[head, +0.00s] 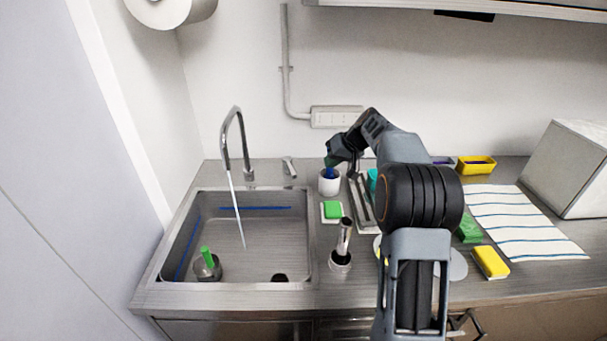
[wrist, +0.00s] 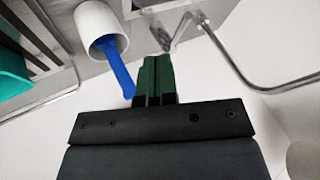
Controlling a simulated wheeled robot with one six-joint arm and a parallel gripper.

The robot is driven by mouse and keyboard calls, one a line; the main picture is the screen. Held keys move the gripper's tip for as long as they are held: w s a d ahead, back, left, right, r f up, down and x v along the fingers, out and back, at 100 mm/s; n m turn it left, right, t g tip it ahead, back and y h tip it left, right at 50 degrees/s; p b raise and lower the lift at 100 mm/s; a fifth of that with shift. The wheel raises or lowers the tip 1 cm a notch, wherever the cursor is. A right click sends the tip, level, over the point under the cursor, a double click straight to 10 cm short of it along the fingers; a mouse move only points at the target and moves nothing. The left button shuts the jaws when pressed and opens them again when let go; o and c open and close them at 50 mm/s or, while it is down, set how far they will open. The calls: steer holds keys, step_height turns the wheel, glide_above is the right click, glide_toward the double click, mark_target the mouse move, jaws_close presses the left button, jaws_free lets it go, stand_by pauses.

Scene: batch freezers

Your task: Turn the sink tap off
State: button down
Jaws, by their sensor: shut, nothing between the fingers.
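A short chrome lever (head: 289,167) stands to the right of the tap's base. My gripper (head: 331,161) is shut and empty, above the white cup (head: 329,187) and right of the lever. In the wrist view the green fingers (wrist: 157,78) are together, with the lever (wrist: 160,38) beyond their tips, apart from them as far as I can tell. The tap's curved pipe (wrist: 262,82) shows at right.
The white cup (wrist: 97,24) holds a blue-handled item (wrist: 119,66) close beside my fingers. A green sponge (head: 333,210) and a chrome-handled item (head: 344,238) are right of the sink. A pot (head: 208,270) with a green handle sits in the basin. Space above the basin is open.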

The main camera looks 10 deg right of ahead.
mark_target(293, 175)
steer(key=w+a+r+p+x, duration=0.1)
steer(key=p+x, duration=0.3)
steer(key=x, duration=0.8)
steer(key=shift+w+a+r+y, duration=0.15)
steer(key=shift+w+a+y, duration=0.15)
steer(key=shift+w+a, duration=0.2)
steer(key=a+b, duration=0.1)
steer(key=b, duration=0.1)
steer(key=a+m+t+b, duration=0.1)
steer(key=a, duration=0.1)
steer(key=shift+s+a+b, duration=0.2)
steer(key=shift+a+b, duration=0.05)
steer(key=shift+b, duration=0.1)
